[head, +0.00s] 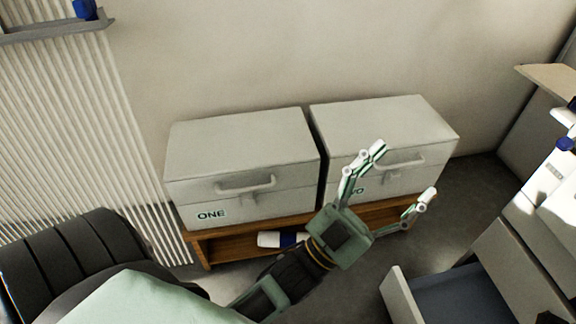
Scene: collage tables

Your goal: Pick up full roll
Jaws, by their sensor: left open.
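A white cylinder with a blue end, which looks like a roll (272,240), lies on the lower shelf of the low wooden bench. My left wrist partly covers its right side, and I cannot tell whether it is full. My left gripper (402,174) is open and empty, its two fingers spread in front of the box marked with a partly hidden label. The gripper is to the right of the roll and apart from it. My right gripper is not in view.
Two closed grey boxes, ONE (243,160) and its neighbour (385,125), stand on the wooden bench (222,250). An open drawer (404,300) juts out at lower right. A wall shelf (50,30) holds a blue item (85,9). Dark floor shows between bench and drawer.

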